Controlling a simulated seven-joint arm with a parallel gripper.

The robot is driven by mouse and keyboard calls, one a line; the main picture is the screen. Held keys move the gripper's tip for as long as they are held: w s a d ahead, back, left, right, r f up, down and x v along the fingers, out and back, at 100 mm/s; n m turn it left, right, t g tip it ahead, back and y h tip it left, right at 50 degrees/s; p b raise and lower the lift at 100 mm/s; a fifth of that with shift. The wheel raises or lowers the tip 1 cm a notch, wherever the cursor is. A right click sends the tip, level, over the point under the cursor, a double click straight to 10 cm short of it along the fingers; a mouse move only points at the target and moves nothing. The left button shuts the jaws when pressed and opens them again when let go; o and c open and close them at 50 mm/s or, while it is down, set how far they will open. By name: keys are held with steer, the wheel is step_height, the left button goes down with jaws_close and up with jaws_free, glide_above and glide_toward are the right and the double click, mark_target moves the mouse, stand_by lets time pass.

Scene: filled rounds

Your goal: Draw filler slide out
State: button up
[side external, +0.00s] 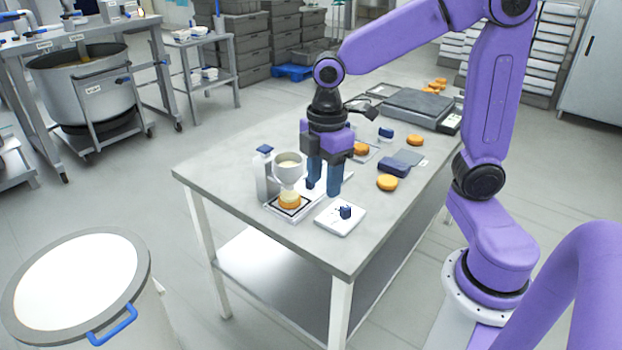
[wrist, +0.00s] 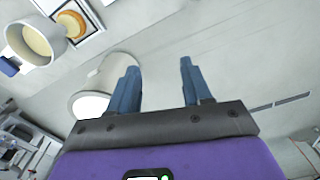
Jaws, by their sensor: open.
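The filler is a white stand with a round hopper (side external: 288,166) holding pale cream. It also shows at the upper left of the wrist view (wrist: 38,42). A golden round (side external: 289,199) lies under it on a black-bordered white plate (side external: 274,208). My gripper (side external: 323,184) points down just right of the filler, open. In the wrist view nothing shows between its fingers (wrist: 160,86). The slide itself is not clearly visible.
A white plate with a blue knob (side external: 345,212) lies near the front edge. Golden rounds (side external: 387,183) and a blue-grey block (side external: 394,168) lie to the right. A grey scale (side external: 418,108) stands at the back. A white-lidded bin (side external: 78,280) stands on the floor.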

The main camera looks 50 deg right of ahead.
steer(key=w+d+f+n, duration=0.2)
steer(key=w+d+n, duration=0.1)
steer(key=w+d, duration=1.6)
steer(key=f, duration=1.1)
steer(key=s+f, duration=0.1)
steer(key=f, duration=0.4)
steer(key=shift+d+f, duration=0.2)
steer(key=shift+f, duration=0.15)
